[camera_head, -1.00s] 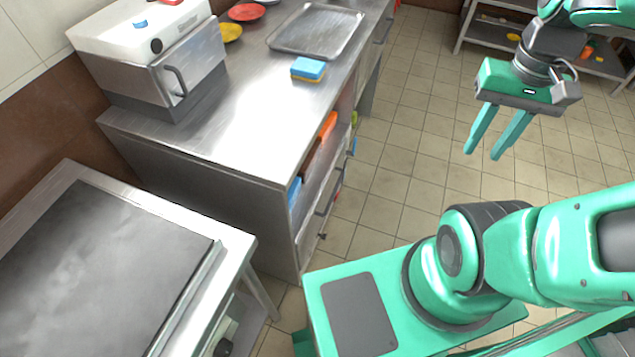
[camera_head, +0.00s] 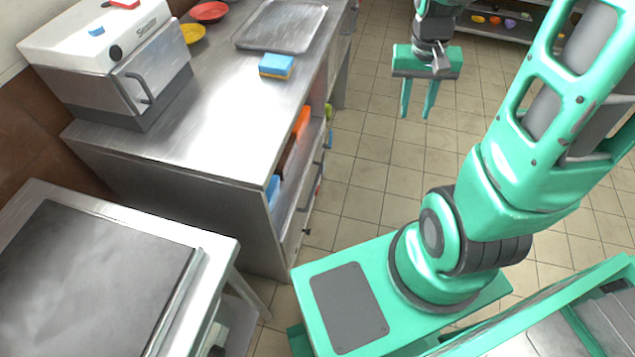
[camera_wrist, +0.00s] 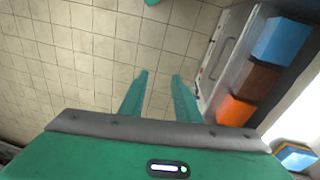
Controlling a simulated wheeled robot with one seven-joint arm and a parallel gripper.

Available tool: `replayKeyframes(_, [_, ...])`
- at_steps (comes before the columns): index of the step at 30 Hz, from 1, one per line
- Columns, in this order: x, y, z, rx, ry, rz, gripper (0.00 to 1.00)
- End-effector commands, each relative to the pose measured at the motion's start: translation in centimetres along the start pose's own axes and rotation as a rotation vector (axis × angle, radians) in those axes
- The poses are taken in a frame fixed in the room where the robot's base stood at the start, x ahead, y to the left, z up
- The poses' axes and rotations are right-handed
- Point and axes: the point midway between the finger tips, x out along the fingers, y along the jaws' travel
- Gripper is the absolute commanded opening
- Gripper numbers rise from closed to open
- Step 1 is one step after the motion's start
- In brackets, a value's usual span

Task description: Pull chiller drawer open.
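The chiller drawer (camera_head: 299,226) is in the front of the steel counter, below an open shelf, and I see it at a steep angle. It looks closed. Its bar handle (camera_head: 312,190) runs along the front. In the wrist view the handle (camera_wrist: 221,48) shows right of my fingers. My gripper (camera_head: 416,115) hangs over the floor, to the right of the counter and apart from it. Its two fingers point down, spread and empty. The fingers also show in the wrist view (camera_wrist: 160,76), with only floor tiles between them.
The shelf above the drawer holds blue, brown and orange containers (camera_head: 303,122). On the counter (camera_head: 200,138) are a boxy appliance (camera_head: 128,92), a tray (camera_head: 283,26), a sponge (camera_head: 276,66) and plates (camera_head: 208,12). A griddle-topped table (camera_head: 85,275) stands front left. Tiled floor (camera_head: 375,170) is open beside the counter.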

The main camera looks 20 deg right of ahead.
Motion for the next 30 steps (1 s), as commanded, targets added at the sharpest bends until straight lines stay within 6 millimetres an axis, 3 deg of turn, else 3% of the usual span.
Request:
replayKeyframes(7, [7.1, -5.5, -4.3, -0.018, 0.008, -0.015, 0.29])
replayKeyframes(15, [16.0, -12.2, -6.5, -0.014, 0.006, -0.082, 0.29])
replayKeyframes(24, [26.1, -20.2, -5.3, 0.035, -0.023, -0.198, 0.29])
replayKeyframes(30, [30.6, -24.0, -3.7, 0.078, -0.044, -0.263, 0.29])
